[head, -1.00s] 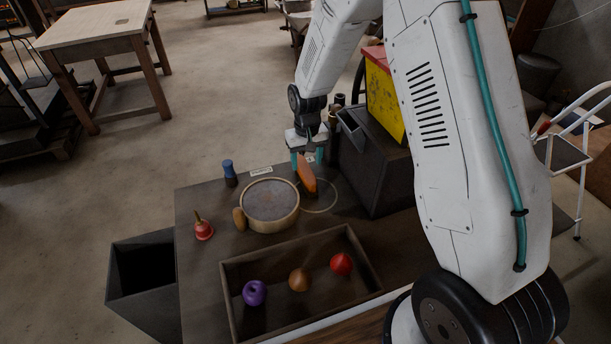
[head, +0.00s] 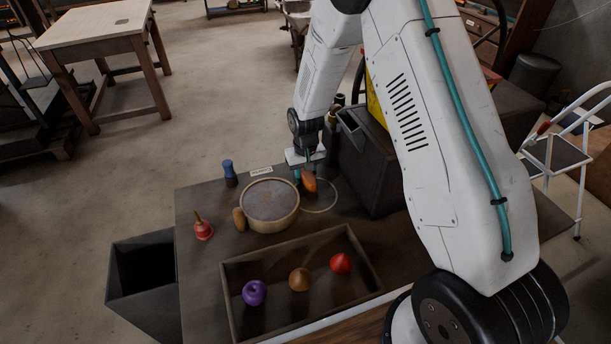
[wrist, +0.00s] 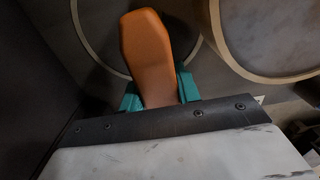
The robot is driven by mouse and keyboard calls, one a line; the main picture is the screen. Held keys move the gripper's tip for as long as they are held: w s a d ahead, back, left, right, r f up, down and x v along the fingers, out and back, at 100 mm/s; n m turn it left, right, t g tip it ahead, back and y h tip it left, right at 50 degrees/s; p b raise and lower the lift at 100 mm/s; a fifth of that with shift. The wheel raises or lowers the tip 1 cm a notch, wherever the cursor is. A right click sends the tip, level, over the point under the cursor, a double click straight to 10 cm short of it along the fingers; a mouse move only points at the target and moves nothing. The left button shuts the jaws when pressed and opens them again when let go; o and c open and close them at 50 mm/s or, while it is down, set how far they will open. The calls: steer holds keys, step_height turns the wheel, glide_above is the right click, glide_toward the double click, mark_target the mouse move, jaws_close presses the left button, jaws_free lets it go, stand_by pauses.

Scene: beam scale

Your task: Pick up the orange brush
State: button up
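The orange brush (head: 309,183) is on the dark bench top, just right of the round drum-like disc and by the thin ring mark. In the wrist view the brush (wrist: 150,50) points away from my gripper, its broad end at the top and its narrower part between the fingers. My gripper (head: 308,174) is down at the brush. In the wrist view its teal fingers (wrist: 160,92) lie close against both sides of the brush and appear shut on it. The brush's near end is hidden under the gripper's dark edge.
The round disc (head: 270,202) stands close left of the brush. A dark box (head: 372,165) rises close on the right. A tray (head: 228,295) with purple, orange-brown and red fruit-like items lies in front. A blue-topped item (head: 228,170) and a red bell (head: 203,229) stand left.

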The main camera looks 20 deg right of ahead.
steer(key=shift+r, duration=0.15)
steer(key=shift+c, duration=0.5)
steer(key=shift+r, duration=0.35)
step_height(320, 180, up, 9)
steer(key=shift+r, duration=0.1)
steer(key=shift+o, duration=1.3)
